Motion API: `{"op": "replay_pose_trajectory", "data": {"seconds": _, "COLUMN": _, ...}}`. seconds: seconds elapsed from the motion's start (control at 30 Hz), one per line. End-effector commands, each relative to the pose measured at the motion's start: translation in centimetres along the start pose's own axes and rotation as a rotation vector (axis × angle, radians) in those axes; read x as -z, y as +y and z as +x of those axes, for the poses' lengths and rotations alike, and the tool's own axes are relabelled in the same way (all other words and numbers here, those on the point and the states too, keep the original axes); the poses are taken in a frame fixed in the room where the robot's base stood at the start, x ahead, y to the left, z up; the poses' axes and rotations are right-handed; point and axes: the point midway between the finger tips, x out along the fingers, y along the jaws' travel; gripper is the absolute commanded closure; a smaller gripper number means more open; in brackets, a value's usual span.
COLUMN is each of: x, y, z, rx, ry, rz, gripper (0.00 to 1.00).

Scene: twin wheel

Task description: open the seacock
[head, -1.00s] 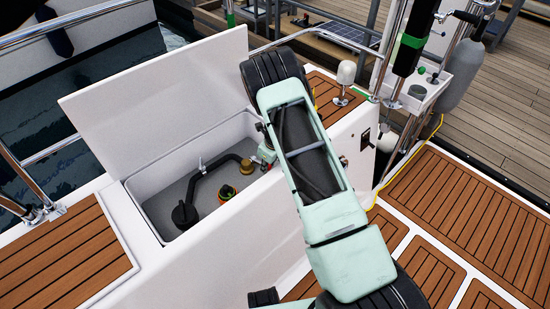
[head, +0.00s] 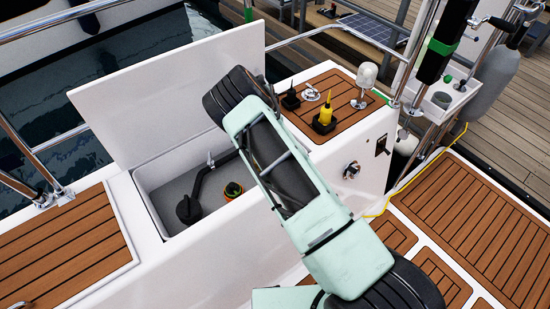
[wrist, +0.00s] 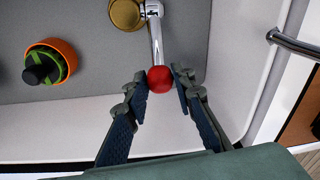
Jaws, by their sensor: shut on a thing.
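The seacock shows in the wrist view as a brass fitting (wrist: 126,13) with a chrome lever (wrist: 156,40) ending in a red knob (wrist: 160,79). The lever points down the picture towards me. My gripper (wrist: 160,84) is shut on the red knob, one finger on each side. In the head view my arm hides the gripper and the brass fitting. The seacock sits in an open white locker (head: 152,185), whose lid (head: 170,90) is raised.
An orange-and-green fitting with a black top (wrist: 45,64) stands left of the lever. A black hose (head: 203,178) and a black round cap (head: 188,209) are inside the locker. The locker's walls are close to the gripper.

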Motion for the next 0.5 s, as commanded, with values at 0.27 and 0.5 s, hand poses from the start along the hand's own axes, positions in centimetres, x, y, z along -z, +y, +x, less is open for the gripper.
{"op": "replay_pose_trajectory", "data": {"seconds": 0.27, "x": -0.59, "y": -0.04, "z": -0.05, "rx": -0.016, "ry": 0.099, "rz": -0.007, "gripper": 1.0}}
{"op": "replay_pose_trajectory", "data": {"seconds": 0.5, "x": -1.09, "y": -0.19, "z": -0.52, "rx": -0.03, "ry": 0.17, "rz": -0.011, "gripper": 1.0}}
